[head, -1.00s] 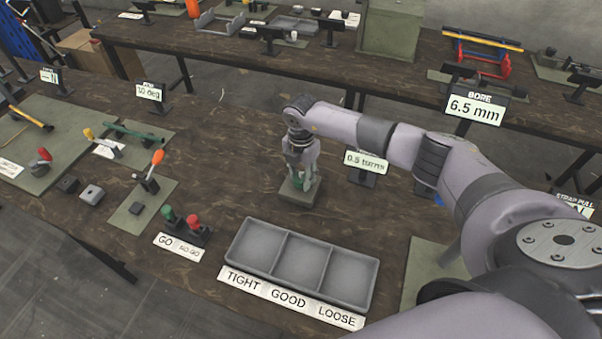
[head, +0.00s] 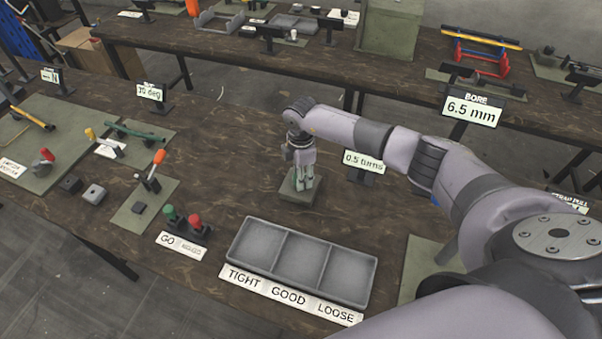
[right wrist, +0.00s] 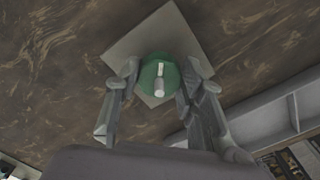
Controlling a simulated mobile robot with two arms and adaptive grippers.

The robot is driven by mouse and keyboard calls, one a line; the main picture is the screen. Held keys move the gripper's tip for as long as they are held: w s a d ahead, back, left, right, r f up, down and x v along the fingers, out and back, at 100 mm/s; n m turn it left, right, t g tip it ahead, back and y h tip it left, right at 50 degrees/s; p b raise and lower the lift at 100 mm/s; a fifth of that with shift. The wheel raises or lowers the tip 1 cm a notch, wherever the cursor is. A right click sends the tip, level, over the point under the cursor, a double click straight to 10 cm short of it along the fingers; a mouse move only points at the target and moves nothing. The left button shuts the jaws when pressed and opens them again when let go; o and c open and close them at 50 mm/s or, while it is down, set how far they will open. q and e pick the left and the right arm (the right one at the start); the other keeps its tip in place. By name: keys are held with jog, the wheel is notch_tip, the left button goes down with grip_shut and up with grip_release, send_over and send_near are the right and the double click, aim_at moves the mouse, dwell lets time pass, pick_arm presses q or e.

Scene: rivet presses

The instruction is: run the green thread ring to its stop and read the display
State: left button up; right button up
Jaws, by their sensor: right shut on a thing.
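The green thread ring (right wrist: 152,70) shows in the right wrist view as a round green piece with a pale pin on it, over a square grey-green base plate (right wrist: 138,47). My right gripper (right wrist: 158,82) has a finger on each side of the ring and is shut on it. In the head view my right gripper (head: 304,178) points down over the base plate (head: 300,194), and its fingers mostly hide the ring. The display (head: 365,162) to the right of the gripper reads "0.5 turns". My left gripper is not in view.
A grey three-part tray (head: 232,246) labelled TIGHT, GOOD and LOOSE stands in front of the base. Green and red GO/NO-GO gauges (head: 182,222) stand left of it. A BORE display (head: 471,108) reads 6.5 mm.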

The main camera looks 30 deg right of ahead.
dwell(0.4)
jog(key=o, duration=1.1)
jog(key=shift+o, duration=0.2)
notch_tip(320, 180, up, 12)
jog(key=shift+s+f, duration=0.1)
dwell(0.8)
